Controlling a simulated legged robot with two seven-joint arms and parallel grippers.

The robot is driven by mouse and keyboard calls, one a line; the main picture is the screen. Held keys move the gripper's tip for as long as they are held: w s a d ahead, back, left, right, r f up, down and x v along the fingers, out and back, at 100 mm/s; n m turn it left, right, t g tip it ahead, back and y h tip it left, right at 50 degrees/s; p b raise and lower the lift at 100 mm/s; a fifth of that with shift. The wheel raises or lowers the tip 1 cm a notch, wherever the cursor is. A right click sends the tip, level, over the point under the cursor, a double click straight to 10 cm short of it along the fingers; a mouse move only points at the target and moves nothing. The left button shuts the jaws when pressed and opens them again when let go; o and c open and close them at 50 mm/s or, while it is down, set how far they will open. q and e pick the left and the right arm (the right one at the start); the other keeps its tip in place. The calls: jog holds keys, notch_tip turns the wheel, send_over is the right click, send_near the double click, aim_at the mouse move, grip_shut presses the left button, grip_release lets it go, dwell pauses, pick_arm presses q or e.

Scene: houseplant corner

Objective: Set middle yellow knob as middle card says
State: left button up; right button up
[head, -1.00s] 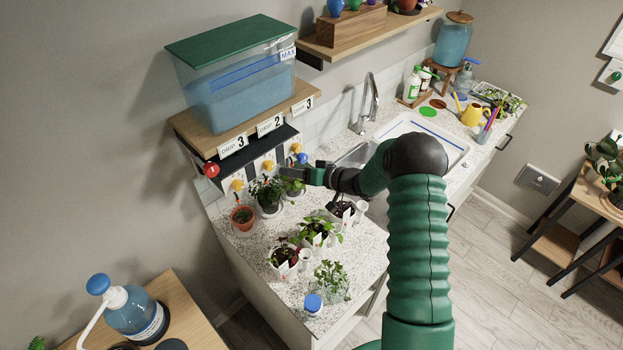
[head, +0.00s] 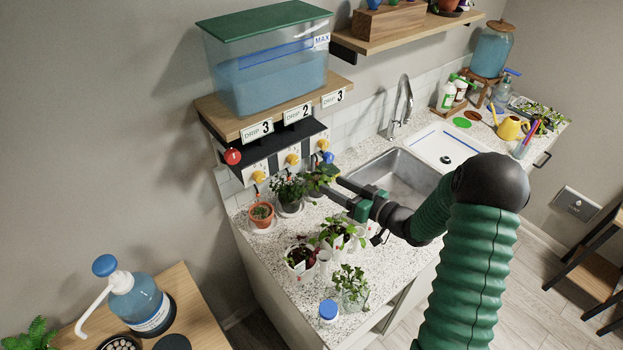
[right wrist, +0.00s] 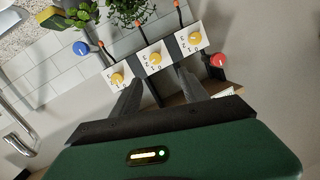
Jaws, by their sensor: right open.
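The middle yellow knob (head: 292,159) sits on a white plate under the shelf. It is between two other yellow knobs, the left one (head: 259,176) and the right one (head: 324,144). The middle card (head: 298,114) reads DRIP 2; the cards on either side read 3. My right gripper (head: 331,186) is open and empty, to the right of and in front of the knobs. In the right wrist view, the middle knob (right wrist: 155,58) appears just beyond the gap between my parted fingers (right wrist: 158,76), apart from them. Its setting is too small to read. My left gripper is out of view.
A red knob (head: 232,156) and a blue knob (head: 328,157) flank the row. A water tank (head: 268,80) stands on the shelf above. Potted plants, including a terracotta pot (head: 261,214), crowd the counter below. The sink (head: 398,178) lies to the right.

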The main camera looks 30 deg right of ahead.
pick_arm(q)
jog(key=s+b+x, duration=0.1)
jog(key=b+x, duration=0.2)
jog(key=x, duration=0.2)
pick_arm(e)
notch_tip(320, 180, down, 3)
jog(key=s+n+t+h, duration=0.1)
jog(key=n+t, duration=0.1)
jog(key=p, duration=0.5)
send_near(296, 162)
jog(key=shift+n+h, duration=0.3)
jog(key=shift+n, duration=0.1)
jog(key=w, duration=0.2)
jog(key=w+a, duration=0.1)
jog(key=w, duration=0.4)
jog(key=shift+a+r, duration=0.15)
jog(key=shift+a, duration=0.25)
jog(key=shift+w, duration=0.55)
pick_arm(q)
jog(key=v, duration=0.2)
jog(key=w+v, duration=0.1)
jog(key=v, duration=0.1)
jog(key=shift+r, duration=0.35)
pick_arm(e)
jog(key=shift+c, duration=0.4)
grip_shut()
